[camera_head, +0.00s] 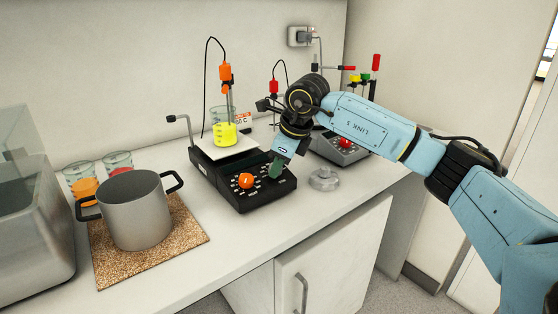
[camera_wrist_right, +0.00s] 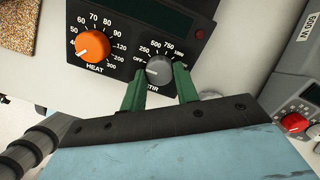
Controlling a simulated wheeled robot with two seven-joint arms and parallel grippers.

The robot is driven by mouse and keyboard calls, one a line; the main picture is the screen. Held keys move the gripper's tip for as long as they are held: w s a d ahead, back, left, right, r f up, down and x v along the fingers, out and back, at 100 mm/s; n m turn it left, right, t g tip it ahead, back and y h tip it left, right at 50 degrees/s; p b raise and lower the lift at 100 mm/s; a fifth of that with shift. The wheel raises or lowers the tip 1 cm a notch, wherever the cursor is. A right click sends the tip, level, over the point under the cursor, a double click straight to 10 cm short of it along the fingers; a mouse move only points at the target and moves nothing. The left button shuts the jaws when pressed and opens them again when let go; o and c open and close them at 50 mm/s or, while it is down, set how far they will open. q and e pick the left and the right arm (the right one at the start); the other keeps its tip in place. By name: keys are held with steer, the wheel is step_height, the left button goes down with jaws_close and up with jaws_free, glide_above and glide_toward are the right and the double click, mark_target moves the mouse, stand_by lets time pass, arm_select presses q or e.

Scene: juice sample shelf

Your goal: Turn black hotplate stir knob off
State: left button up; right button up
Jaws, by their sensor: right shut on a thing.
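The black hotplate (camera_head: 254,200) stands on the counter, with a white top plate and a beaker of yellow liquid (camera_head: 225,134) on it. Its front panel shows in the right wrist view, with an orange heat knob (camera_wrist_right: 92,46) and a grey stir knob (camera_wrist_right: 158,70). My right gripper (camera_wrist_right: 160,78) has its green fingers on both sides of the stir knob and is shut on it. The stir scale reads OFF, 250, 500, 750 and up; the exact pointer direction is hard to tell. In the head view the right gripper (camera_head: 276,168) hides the stir knob. My left gripper is not in view.
A grey hotplate (camera_head: 340,148) with a red knob stands to the right. A clear glass dish (camera_head: 324,180) lies close to the black hotplate's right side. A steel pot (camera_head: 140,212) on a cork mat (camera_head: 185,240) stands at left.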

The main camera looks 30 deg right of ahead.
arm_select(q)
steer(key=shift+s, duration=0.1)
arm_select(e)
steer(key=o, duration=1)
steer(key=shift+c, duration=0.2)
steer(key=shift+r, duration=0.15)
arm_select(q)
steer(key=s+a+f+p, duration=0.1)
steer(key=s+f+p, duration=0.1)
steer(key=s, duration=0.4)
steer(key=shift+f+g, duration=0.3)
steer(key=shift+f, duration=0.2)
arm_select(e)
steer(key=v, duration=1.3)
steer(key=shift+s, duration=0.15)
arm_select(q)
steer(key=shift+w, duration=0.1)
